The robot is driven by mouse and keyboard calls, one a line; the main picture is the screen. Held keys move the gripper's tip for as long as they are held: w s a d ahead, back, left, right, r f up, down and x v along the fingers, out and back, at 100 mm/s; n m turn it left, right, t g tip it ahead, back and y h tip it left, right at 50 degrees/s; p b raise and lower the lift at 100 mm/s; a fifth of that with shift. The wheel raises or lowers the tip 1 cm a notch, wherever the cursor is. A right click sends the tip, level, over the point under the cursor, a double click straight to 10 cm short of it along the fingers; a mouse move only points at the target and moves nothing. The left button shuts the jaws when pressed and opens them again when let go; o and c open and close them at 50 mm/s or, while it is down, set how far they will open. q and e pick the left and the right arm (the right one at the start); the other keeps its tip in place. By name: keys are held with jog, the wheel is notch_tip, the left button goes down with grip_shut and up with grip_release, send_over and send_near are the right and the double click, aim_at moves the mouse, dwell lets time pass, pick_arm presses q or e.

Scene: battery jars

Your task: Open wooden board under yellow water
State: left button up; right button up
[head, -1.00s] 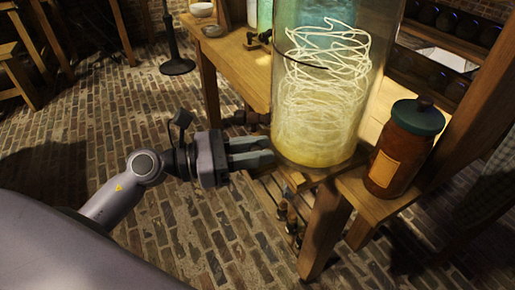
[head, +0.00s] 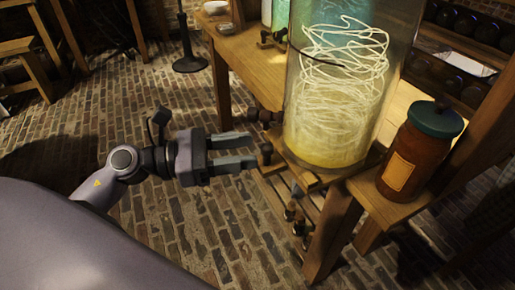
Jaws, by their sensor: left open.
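A large glass jar (head: 322,148) with yellow liquid and pale tangled coils stands on the wooden bench. A wooden board (head: 298,172) shows under the jar's base, at the bench's edge. A small dark knob (head: 266,152) is at the left of the jar's base. My left gripper (head: 251,150) is open and empty, its fingers pointing right. Its fingertips are close to the knob, and I cannot tell if they touch it. My right gripper is not in view.
A brown jar with a green lid (head: 411,152) stands on the bench at the right. A dark tap (head: 262,115) sticks out left of the big jar. Brick floor (head: 215,235) lies free below my left arm.

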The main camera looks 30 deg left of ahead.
pick_arm(q)
jog(key=shift+v, duration=1.05)
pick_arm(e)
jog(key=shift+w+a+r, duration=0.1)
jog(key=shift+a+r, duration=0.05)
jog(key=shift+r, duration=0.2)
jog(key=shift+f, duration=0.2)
